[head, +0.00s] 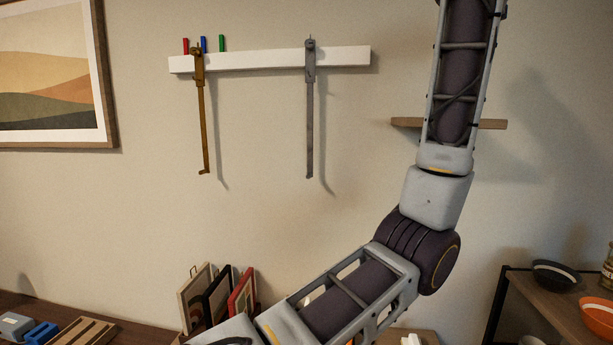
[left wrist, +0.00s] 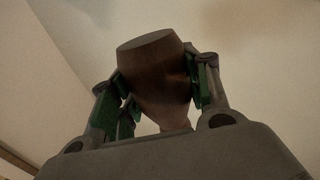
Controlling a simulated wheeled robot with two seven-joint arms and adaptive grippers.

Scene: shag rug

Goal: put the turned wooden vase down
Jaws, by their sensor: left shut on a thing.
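The turned wooden vase (left wrist: 152,62) shows in the left wrist view as a dark brown body with a flat, paler end face towards the top. It narrows lower down, near my gripper's palm. My left gripper (left wrist: 160,80) is shut on the vase, with green-padded fingers on both sides of it. Only plain pale wall or ceiling shows behind the vase, and no support surface touches it in this view. The vase and my left gripper cannot be seen in the head view. My right gripper is in neither view.
One of my arms crosses the head view. A white wall rail (head: 270,60) holds two long hanging tools. A small wooden shelf (head: 493,124) is partly hidden. Frames (head: 243,298) stand below. Bowls (head: 557,274) sit on a right-hand shelf; blocks (head: 42,333) lie at lower left.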

